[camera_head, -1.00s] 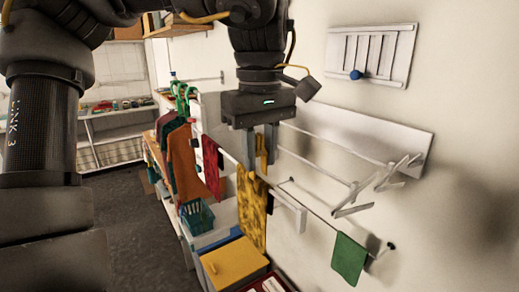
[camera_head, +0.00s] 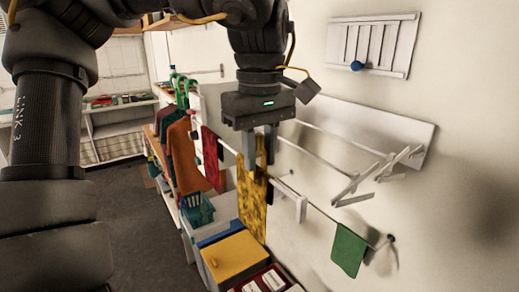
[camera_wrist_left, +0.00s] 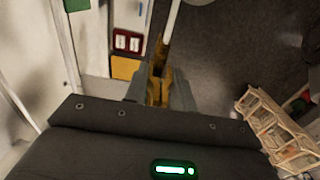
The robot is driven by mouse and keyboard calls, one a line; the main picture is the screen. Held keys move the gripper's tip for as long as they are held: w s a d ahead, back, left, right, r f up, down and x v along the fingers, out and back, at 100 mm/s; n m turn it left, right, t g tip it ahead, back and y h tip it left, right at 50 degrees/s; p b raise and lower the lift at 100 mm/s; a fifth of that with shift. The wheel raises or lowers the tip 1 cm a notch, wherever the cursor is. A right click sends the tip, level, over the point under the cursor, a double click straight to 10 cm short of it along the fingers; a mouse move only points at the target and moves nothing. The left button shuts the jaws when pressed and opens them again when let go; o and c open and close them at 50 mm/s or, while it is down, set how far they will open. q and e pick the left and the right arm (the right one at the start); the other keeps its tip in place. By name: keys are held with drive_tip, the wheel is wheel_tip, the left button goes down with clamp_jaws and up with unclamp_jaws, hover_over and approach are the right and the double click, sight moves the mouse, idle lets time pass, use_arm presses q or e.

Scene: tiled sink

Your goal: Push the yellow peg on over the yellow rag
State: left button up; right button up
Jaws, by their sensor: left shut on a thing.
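The yellow patterned rag (camera_head: 252,205) hangs over the rail of the wall rack (camera_head: 315,212) in the head view. My left gripper (camera_head: 261,158) points down at the top of the rag, with its fingers on either side of the rail. It is shut on the yellow peg, of which a yellow bit (camera_head: 261,158) shows between the fingers. In the left wrist view, yellow material (camera_wrist_left: 155,88) shows between the fingers, in line with the white rail (camera_wrist_left: 170,22). How far the peg sits over the rag is hidden by the fingers. My right gripper is not in view.
A red rag (camera_head: 211,158) hangs on the rail to the left, and a green rag (camera_head: 348,250) to the right. Hanging clothes (camera_head: 184,155), a teal basket (camera_head: 200,212) and a yellow-topped box (camera_head: 236,258) stand near. The floor at left is clear.

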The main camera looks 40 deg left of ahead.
sight(259, 135)
use_arm(q)
drive_tip(key=shift+f+b, duration=0.4)
drive_tip(key=shift+f, duration=0.7)
drive_tip(key=o, duration=1)
drive_tip(key=shift+o, duration=0.2)
drive_tip(key=shift+r+p, duration=1.2)
drive_tip(key=shift+r, duration=2.35)
